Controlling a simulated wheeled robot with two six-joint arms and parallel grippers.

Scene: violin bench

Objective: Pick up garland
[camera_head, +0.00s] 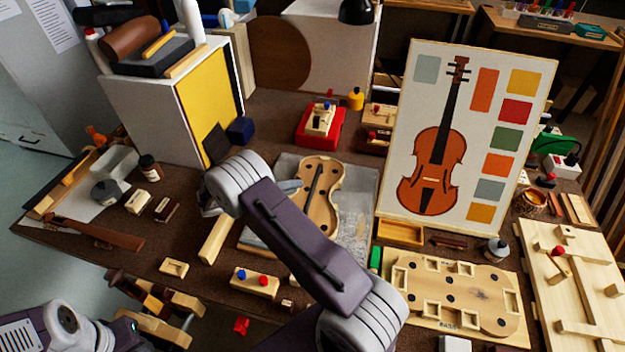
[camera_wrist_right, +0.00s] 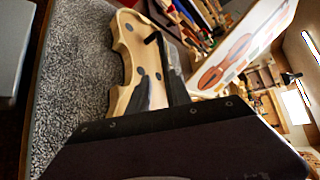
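The garland (camera_head: 331,211) is a pale wooden violin-shaped piece with dark round spots and a dark bar along its middle. It lies on a grey mat in the middle of the bench. It also shows in the wrist view (camera_wrist_right: 127,52). My right gripper (camera_head: 208,201) is left of the garland, mostly hidden behind my own wrist, apparently apart from it. The wrist view shows its large dark body in front, covering the garland's near part. I cannot tell whether its fingers are open. Only part of my left arm shows at the lower left; its gripper is not visible.
A violin picture board (camera_head: 398,205) stands right of the garland. A white cabinet (camera_head: 150,112) with a yellow panel stands at the back left. A wooden mould board (camera_head: 412,310) lies at front right. A block with coloured knobs (camera_head: 255,284) lies in front. Small tools crowd the left.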

